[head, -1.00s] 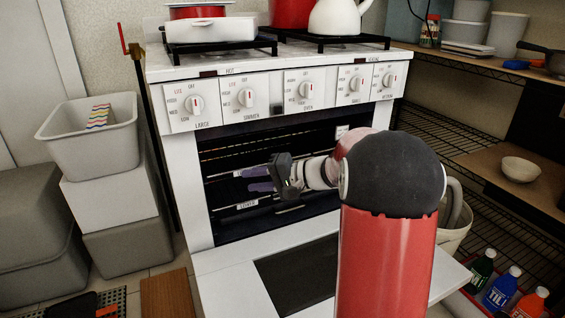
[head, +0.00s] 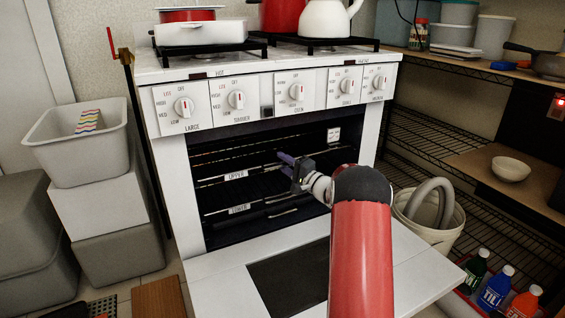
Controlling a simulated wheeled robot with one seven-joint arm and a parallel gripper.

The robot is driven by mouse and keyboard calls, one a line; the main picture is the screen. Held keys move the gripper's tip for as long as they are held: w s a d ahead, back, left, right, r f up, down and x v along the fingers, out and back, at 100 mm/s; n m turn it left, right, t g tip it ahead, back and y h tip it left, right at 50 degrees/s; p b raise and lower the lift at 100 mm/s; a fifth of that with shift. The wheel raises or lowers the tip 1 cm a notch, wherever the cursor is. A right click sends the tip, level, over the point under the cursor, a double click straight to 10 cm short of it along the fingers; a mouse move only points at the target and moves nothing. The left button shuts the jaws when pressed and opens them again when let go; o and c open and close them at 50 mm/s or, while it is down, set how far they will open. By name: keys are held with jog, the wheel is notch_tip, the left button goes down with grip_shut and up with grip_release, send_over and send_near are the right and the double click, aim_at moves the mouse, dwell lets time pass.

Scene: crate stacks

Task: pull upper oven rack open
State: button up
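The upper oven rack (head: 236,176), with a white "UPPER" label on its front, sits inside the open oven and looks pushed in. The lower rack (head: 239,209), labelled "LOWER", is below it. My gripper (head: 283,158) is at the oven opening, right of the "UPPER" label and around the upper rack's height. Its purple fingers point left and into the oven. They overlap in this view, so their gap does not show. I cannot tell whether they touch the rack. My gripper and wrist hide part of the rack's right side.
The oven door (head: 215,285) is folded down in front, below my arm. Grey and white crates (head: 75,150) are stacked at left. A white bucket (head: 440,236) and several bottles (head: 495,288) stand at right beside wire shelves. Pots (head: 200,32) sit on the stove.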

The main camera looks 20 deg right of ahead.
jog(key=shift+w+a, duration=0.15)
jog(key=shift+w, duration=0.2)
jog(key=shift+r, duration=0.1)
grip_shut()
jog(key=shift+s, duration=0.1)
